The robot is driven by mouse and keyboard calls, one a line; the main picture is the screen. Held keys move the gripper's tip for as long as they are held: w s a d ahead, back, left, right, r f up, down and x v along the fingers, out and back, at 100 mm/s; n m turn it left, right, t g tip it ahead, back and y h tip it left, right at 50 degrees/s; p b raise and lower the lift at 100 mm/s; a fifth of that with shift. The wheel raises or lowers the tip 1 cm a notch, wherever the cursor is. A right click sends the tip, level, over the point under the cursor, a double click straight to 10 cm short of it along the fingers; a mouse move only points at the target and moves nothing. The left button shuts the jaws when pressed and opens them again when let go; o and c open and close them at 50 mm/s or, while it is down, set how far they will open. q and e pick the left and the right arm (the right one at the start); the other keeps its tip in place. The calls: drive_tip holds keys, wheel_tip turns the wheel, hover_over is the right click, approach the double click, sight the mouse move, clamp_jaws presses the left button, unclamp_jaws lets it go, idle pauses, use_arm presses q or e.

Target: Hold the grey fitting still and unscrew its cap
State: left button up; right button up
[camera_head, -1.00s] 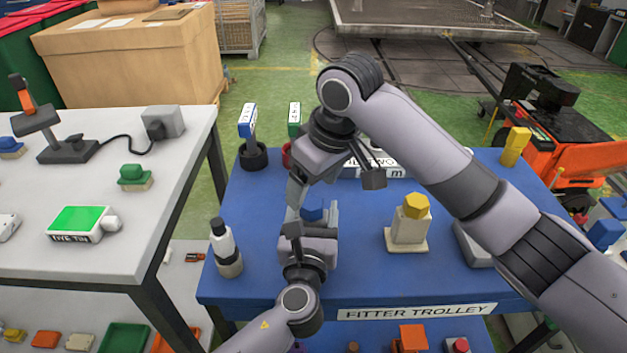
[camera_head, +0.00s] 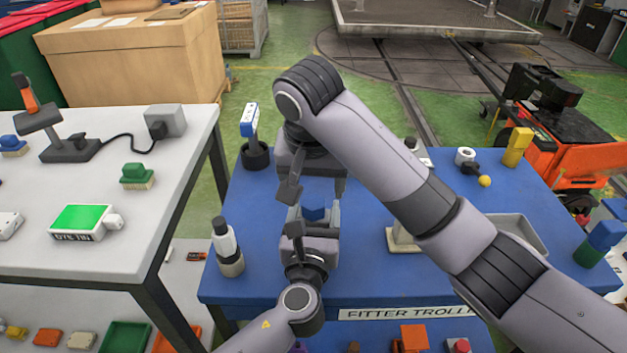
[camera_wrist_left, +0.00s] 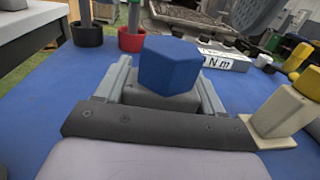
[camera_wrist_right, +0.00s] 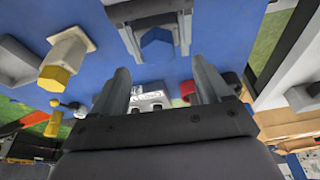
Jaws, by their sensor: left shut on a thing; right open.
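The grey fitting (camera_wrist_left: 160,98) stands on the blue trolley top, with its blue hexagonal cap (camera_wrist_left: 170,64) on top. The cap also shows in the head view (camera_head: 313,213) and the right wrist view (camera_wrist_right: 156,44). My left gripper (camera_head: 315,215) is shut on the grey fitting, one finger on each side of its body below the cap. My right gripper (camera_wrist_right: 163,82) is open and empty. In the head view it hangs just behind and above the cap, pointing down, apart from it. The lower part of the fitting is hidden by the left gripper.
A cream fitting (camera_head: 400,240) stands right of the grey one, its yellow cap (camera_wrist_right: 54,78) hidden by my right arm in the head view. A white-and-black bottle (camera_head: 228,248) stands at left. A white block marked Nm (camera_wrist_left: 218,60) and a red cup (camera_wrist_left: 131,41) stand behind.

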sight(314, 202)
drive_tip(key=shift+f, duration=0.1)
drive_tip(key=shift+f, duration=1.9)
drive_tip(key=c, duration=1.3)
drive_tip(key=n+y, duration=0.1)
drive_tip(key=n, duration=0.3)
drive_tip(key=shift+d+n, duration=0.1)
drive_tip(key=shift+n, duration=0.3)
drive_tip(key=shift+c, duration=0.2)
drive_tip(key=shift+n+y, duration=0.4)
drive_tip(key=shift+n, duration=0.2)
drive_tip(key=n+g+y, duration=0.1)
drive_tip(key=n, duration=0.3)
drive_tip(key=shift+w+d, duration=0.1)
drive_tip(key=shift+n, duration=1)
